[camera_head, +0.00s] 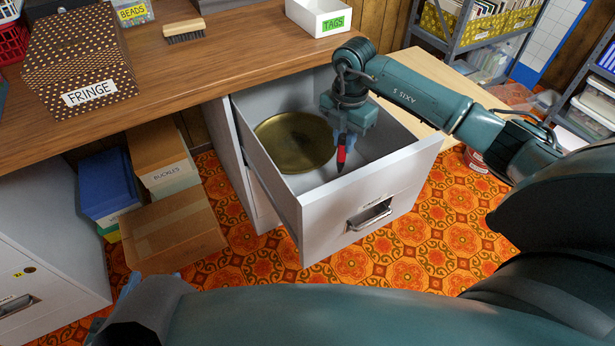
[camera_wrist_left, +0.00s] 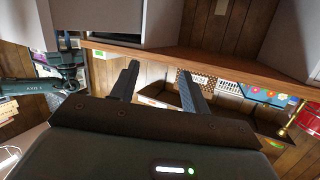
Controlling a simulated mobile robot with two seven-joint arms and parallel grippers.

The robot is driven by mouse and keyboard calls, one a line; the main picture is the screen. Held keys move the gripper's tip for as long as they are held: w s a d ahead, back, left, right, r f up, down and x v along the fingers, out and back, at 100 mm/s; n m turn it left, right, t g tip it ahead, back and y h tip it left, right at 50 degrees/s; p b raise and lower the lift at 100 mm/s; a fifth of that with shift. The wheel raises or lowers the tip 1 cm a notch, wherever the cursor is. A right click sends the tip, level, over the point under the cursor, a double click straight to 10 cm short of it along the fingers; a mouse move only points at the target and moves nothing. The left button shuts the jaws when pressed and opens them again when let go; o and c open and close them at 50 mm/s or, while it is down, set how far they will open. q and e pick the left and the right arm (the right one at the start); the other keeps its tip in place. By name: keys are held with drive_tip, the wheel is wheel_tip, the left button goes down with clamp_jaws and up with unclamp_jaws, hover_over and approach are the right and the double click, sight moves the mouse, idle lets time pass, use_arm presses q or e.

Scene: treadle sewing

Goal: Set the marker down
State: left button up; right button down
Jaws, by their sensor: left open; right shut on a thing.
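The marker (camera_head: 341,158) is red with a dark tip and points down. My right gripper (camera_head: 342,138) is shut on its upper part. It holds the marker inside the outline of the open grey drawer (camera_head: 370,217), to the right of a round brass dish (camera_head: 268,146) in the drawer. I cannot tell whether the tip touches the drawer floor. My left gripper (camera_wrist_left: 160,88) is open and empty in the left wrist view, its two dark fingers apart.
A wooden tabletop (camera_head: 215,60) runs above the drawer, with a FRINGE box (camera_head: 75,60), a brush (camera_head: 184,31) and a white TAGS tray (camera_head: 318,17). Cardboard boxes (camera_head: 172,232) stand on the patterned floor at left. Shelving (camera_head: 465,40) stands at back right.

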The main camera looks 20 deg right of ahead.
sight(341, 170)
wheel_tip(341, 170, down, 2)
drive_tip(key=shift+w+d+f+m+b, duration=0.15)
drive_tip(key=shift+f+m+b, duration=0.1)
drive_tip(key=shift+m+b, duration=0.2)
wheel_tip(341, 170, down, 5)
drive_tip(key=shift+r+b, duration=0.2)
drive_tip(key=shift+b, duration=0.45)
wheel_tip(341, 170, down, 4)
drive_tip(key=shift+r+b, duration=0.1)
drive_tip(key=shift+b, duration=0.55)
use_arm(q)
drive_tip(key=shift+w+d+f+m+t+h, duration=0.2)
drive_tip(key=shift+d+m+t+h, duration=0.3)
drive_tip(key=shift+m+t+h, duration=0.45)
use_arm(e)
drive_tip(key=shift+f, duration=0.55)
use_arm(q)
drive_tip(key=shift+n, duration=0.25)
use_arm(e)
drive_tip(key=shift+f, duration=0.15)
drive_tip(key=c, duration=1.3)
unclamp_jaws()
drive_tip(key=shift+c, duration=0.2)
use_arm(q)
drive_tip(key=shift+t, duration=0.25)
